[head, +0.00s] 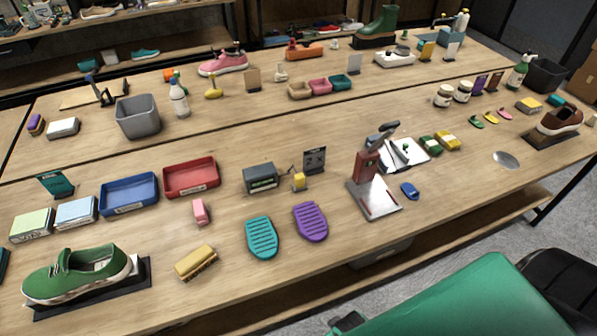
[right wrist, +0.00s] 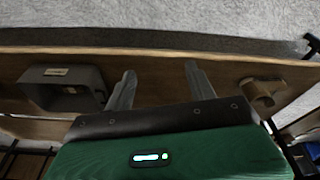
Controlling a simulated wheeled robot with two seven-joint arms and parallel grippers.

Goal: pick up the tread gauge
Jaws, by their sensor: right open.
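I cannot tell for sure which thing is the tread gauge. A small yellow device (head: 299,181) stands mid-table in front of a dark card (head: 315,159), and a dark grey boxy device (head: 260,177) sits just left of it. My right gripper (right wrist: 160,82) is open and empty in the right wrist view, with its two fingers apart. It is low at the table's front side, away from both devices. My left gripper is not in view.
A red press (head: 367,165) stands right of the yellow device. Teal (head: 262,237) and purple (head: 310,221) soles lie in front. A red tray (head: 191,178) is to the left. In the right wrist view, a grey bin (right wrist: 62,88) and a brown object (right wrist: 260,92) sit near the fingers.

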